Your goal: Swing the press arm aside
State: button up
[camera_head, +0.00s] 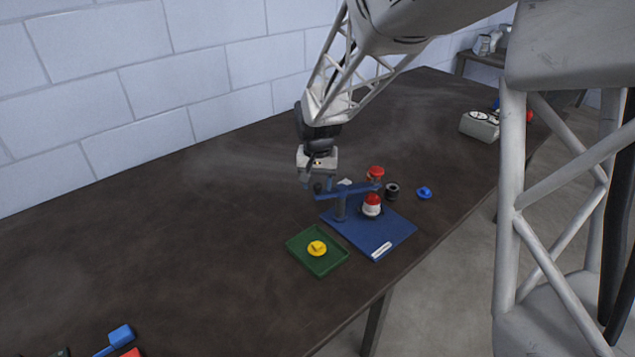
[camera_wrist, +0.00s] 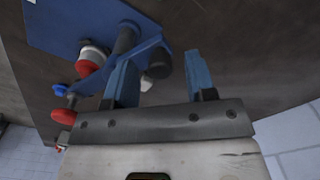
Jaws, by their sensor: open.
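The blue press arm (camera_head: 352,190) reaches across the top of a post (camera_head: 340,208) on a blue base plate (camera_head: 388,238). Its right end has a red cap (camera_head: 375,172) and is over a red-and-white part (camera_head: 372,206). A dark knob (camera_head: 318,187) is at its left end. My gripper (camera_head: 307,181) points down at this knob end. In the wrist view the two blue fingers of my gripper (camera_wrist: 160,58) are apart, and the knob (camera_wrist: 158,65) shows between them. Whether a finger touches it cannot be told.
A green tray (camera_head: 333,265) with a yellow piece (camera_head: 317,248) lies in front of the plate. A black ring-like part (camera_head: 392,191) and a blue knob (camera_head: 424,192) are to the right. A grey box (camera_head: 480,125) stands farther back. The table left of the press is clear.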

jog(key=shift+f, duration=0.15)
grip_shut()
jog(key=shift+w, duration=0.15)
dwell(0.5)
jog(key=w+d+m, duration=0.4)
jog(key=w+m, duration=0.4)
jog(key=m, duration=1)
jog(key=shift+w, duration=0.3)
